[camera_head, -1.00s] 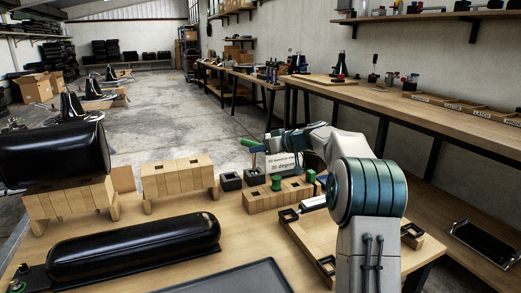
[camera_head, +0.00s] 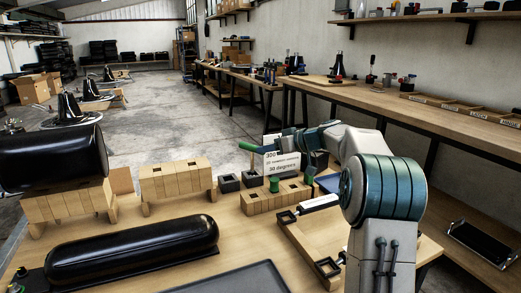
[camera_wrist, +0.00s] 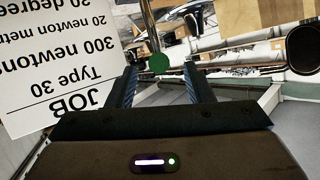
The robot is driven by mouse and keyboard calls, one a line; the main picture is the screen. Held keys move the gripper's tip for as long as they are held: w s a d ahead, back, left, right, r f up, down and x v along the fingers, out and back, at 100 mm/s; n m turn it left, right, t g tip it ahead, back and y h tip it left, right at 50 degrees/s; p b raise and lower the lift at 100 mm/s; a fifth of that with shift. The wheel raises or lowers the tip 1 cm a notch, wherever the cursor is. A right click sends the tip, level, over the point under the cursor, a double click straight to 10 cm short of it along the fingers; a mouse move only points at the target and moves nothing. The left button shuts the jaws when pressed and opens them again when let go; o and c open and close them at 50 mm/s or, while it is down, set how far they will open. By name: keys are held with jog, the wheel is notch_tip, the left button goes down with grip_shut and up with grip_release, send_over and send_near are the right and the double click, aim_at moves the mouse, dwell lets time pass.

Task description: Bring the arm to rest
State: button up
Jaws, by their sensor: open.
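My arm reaches from the right side of the head view toward the middle of the bench, bent at the elbow. My gripper (camera_wrist: 160,72) is open in the wrist view, with its two dark fingers apart. A round green end (camera_wrist: 158,64) on a rod shows between the fingertips in the picture; nothing appears clamped. In the head view the gripper end is small and partly merges with a green handle (camera_head: 247,147) and a white job card (camera_head: 281,163). The card also shows large and upside down in the wrist view (camera_wrist: 55,75), left of the fingers.
The wooden workbench (camera_head: 175,211) holds slotted wooden blocks (camera_head: 177,180), black cubes (camera_head: 229,183), a green peg (camera_head: 274,185), a long black cushion (camera_head: 135,250) and a wooden tray (camera_head: 303,246) beside my arm. A black roll (camera_head: 50,155) rests on blocks at left.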

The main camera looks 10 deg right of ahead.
jog(key=p+v, duration=0.1)
jog(key=v, duration=0.8)
jog(key=s+a+r+m+g+h+p, duration=0.2)
jog(key=s+a+r+p, duration=0.2)
jog(key=s+a+p, duration=0.3)
jog(key=s+a+r+m+g+h+p, duration=0.1)
jog(key=s+a+r+g+h+p, duration=0.2)
jog(key=s+p, duration=0.45)
jog(key=s+r+m+h+p, duration=0.2)
jog(key=s+r+p, duration=0.1)
jog(key=s+p, duration=0.5)
jog(key=s+r+m+g+h+p, duration=0.1)
jog(key=s+r+m+h+p, duration=0.1)
jog(key=s+p, duration=0.6)
jog(key=s+r, duration=0.1)
jog(key=s, duration=0.6)
jog(key=shift+a+r+g+h, duration=0.25)
jog(key=shift+a+g+h, duration=0.05)
jog(key=shift+a, duration=0.1)
